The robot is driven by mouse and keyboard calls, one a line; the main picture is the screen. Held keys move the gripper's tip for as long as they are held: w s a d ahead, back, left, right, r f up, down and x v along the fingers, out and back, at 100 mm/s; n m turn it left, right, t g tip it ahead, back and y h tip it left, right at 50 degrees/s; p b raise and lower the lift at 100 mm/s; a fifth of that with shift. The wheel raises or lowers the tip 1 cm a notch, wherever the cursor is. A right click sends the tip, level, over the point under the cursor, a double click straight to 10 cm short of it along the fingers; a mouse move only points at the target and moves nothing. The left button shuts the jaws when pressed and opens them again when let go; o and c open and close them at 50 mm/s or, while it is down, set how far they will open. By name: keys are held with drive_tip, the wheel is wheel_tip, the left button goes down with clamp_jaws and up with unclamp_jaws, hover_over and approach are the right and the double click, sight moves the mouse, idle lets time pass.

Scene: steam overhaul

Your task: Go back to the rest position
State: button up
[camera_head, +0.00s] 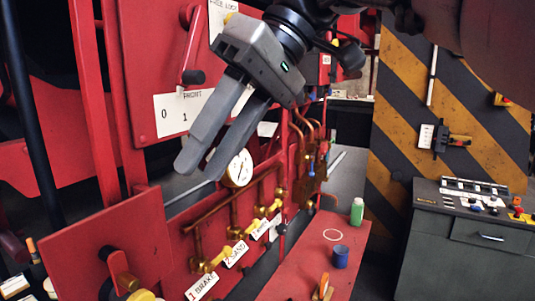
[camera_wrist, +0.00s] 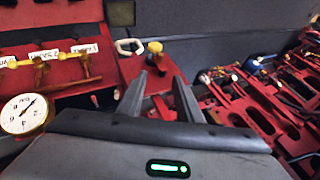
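My gripper (camera_head: 204,168) hangs in front of the red locomotive panel in the head view, pointing down and to the left. Its two grey fingers are apart with nothing between them. In the wrist view the fingers of my gripper (camera_wrist: 162,78) also show a gap, with red parts visible behind it. The gripper covers part of the panel and partly overlaps the round pressure gauge (camera_head: 239,170) in the head view.
Brass valves with yellow handles (camera_head: 210,262) line the panel, labelled brake and sand. A red bench (camera_head: 312,252) holds a blue cup (camera_head: 341,257) and a green bottle (camera_head: 357,211). A dark grey cabinet (camera_head: 455,255) stands at the right. A lever (camera_head: 192,48) is at the upper left.

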drive_tip(key=s+d+f+m+t+h, duration=0.2)
drive_tip(key=d+f+m+t+h, duration=0.4)
drive_tip(key=d+f, duration=1.8)
drive_tip(key=m+t, duration=0.2)
drive_tip(key=m, duration=0.4)
drive_tip(key=shift+d+f+t, duration=0.2)
drive_tip(key=shift+f+t, duration=0.1)
drive_tip(key=shift+f, duration=0.1)
drive_tip(key=shift+s, duration=0.15)
